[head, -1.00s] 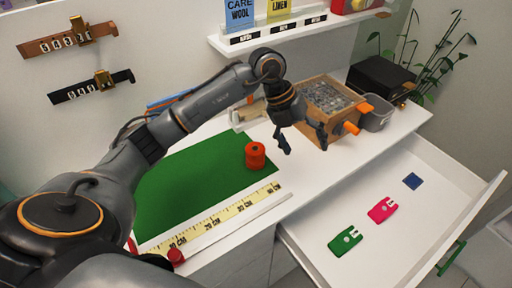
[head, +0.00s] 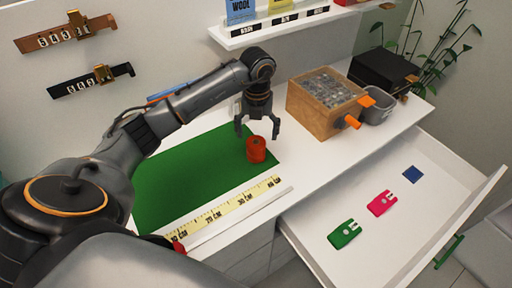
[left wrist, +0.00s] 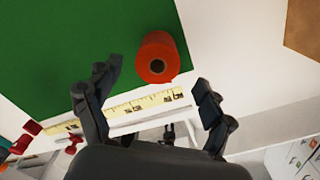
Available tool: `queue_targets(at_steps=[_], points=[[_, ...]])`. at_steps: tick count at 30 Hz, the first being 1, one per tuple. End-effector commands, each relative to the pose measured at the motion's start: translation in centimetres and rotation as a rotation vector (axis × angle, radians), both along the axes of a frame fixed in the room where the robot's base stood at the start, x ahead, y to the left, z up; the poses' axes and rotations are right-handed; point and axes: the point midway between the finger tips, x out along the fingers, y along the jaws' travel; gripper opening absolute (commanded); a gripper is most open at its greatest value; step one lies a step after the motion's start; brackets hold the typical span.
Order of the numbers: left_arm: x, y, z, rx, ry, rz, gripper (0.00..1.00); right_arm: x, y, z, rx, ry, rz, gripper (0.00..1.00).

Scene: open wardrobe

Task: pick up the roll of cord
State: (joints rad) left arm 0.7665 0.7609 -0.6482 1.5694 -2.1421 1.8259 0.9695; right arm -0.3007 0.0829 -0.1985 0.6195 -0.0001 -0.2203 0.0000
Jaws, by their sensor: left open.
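The roll of cord (head: 256,150) is a small red-orange spool standing upright near the right edge of a green mat (head: 190,180). In the left wrist view the roll (left wrist: 160,58) shows from above, with a dark hole in its top. My left gripper (head: 258,132) is open and points down, above and just behind the roll in the head view. In the left wrist view the roll lies beyond the open fingertips of my left gripper (left wrist: 155,88), between their lines. The gripper is empty. My right gripper is not in view.
A yellow measuring tape (head: 225,208) runs along the mat's front edge. A wooden box (head: 318,112) and a grey bin (head: 378,105) stand to the right. An open drawer (head: 405,235) holds green, pink and blue flat pieces. A shelf (head: 275,32) is above.

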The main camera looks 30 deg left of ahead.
Motion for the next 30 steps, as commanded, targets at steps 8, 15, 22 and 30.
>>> queue_targets(at_steps=[8,15,22,30], points=[[-0.3,0.1,-3.8,-0.003,0.003,0.001,0.82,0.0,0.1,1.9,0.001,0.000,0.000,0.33],[-0.3,0.2,-4.5,0.000,0.000,0.000,0.82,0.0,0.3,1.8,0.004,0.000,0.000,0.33],[-0.3,0.2,-4.5,-0.001,0.000,0.000,0.49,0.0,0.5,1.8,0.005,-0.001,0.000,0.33],[-0.3,0.2,-4.4,-0.001,0.000,0.000,0.23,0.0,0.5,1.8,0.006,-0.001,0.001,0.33]])
